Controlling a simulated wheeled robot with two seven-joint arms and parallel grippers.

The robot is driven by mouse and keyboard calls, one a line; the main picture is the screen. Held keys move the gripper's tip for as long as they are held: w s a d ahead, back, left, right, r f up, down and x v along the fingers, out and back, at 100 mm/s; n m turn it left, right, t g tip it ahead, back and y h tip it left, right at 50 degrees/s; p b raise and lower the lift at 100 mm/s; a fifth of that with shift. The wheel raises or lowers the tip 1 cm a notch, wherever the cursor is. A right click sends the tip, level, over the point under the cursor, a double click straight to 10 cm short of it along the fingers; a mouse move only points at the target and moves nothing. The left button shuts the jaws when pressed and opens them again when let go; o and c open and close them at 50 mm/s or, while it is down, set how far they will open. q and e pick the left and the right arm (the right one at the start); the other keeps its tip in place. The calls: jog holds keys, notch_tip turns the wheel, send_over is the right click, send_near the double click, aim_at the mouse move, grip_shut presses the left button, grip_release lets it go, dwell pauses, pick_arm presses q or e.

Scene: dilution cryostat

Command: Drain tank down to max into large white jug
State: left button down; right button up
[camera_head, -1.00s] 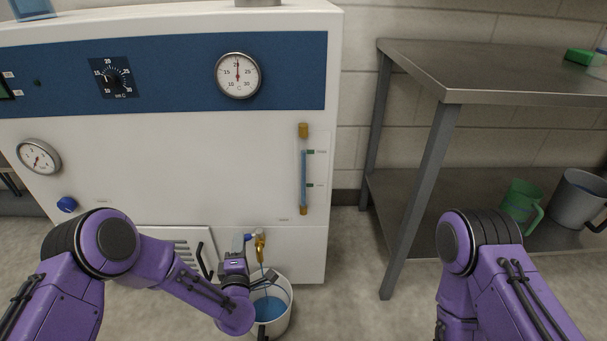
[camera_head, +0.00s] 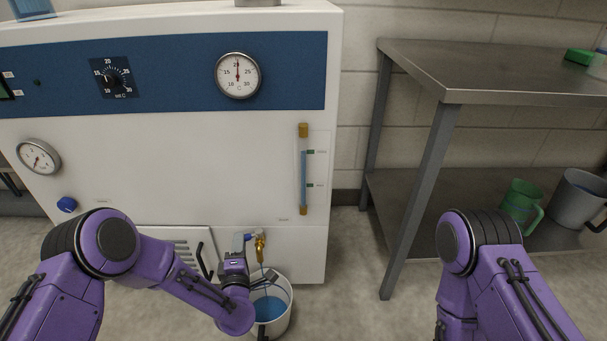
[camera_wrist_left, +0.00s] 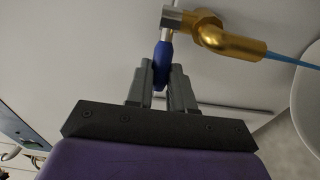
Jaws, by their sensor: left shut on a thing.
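The tank is a white cabinet (camera_head: 170,170) with a brass drain tap (camera_head: 260,247) low on its front. My left gripper (camera_wrist_left: 163,78) is shut on the tap's blue handle (camera_wrist_left: 162,62), with one finger on each side. A thin blue stream (camera_wrist_left: 292,61) leaves the brass spout. The large white jug (camera_head: 285,318) stands on the floor under the tap and holds blue liquid (camera_head: 268,309); my left wrist covers part of it. The sight glass (camera_head: 303,180) shows a blue column reaching about its upper green mark (camera_head: 311,152). My right gripper is out of view.
A steel table (camera_head: 500,75) stands to the right, with a green jug (camera_head: 520,202) and a grey jug (camera_head: 575,200) on its lower shelf. The floor between cabinet and table is clear. A black door handle (camera_head: 204,261) sits left of the tap.

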pick_arm(q)
jog(key=m+h, duration=0.1)
jog(key=w+m+h, duration=0.1)
jog(key=h, duration=0.1)
jog(key=shift+w+a, duration=0.15)
jog(key=shift+a, duration=0.2)
jog(key=shift+w+m+g+h+b, duration=0.3)
jog(key=shift+m+h, duration=0.3)
jog(key=shift+h, duration=0.25)
jog(key=shift+w+m+g+h+b, duration=0.1)
jog(key=shift+w+m+h+b, duration=0.1)
jog(key=shift+w+m+h, duration=0.4)
jog(key=shift+m+h, duration=0.3)
jog(key=shift+h, duration=0.55)
jog(key=shift+c, duration=0.2)
grip_release()
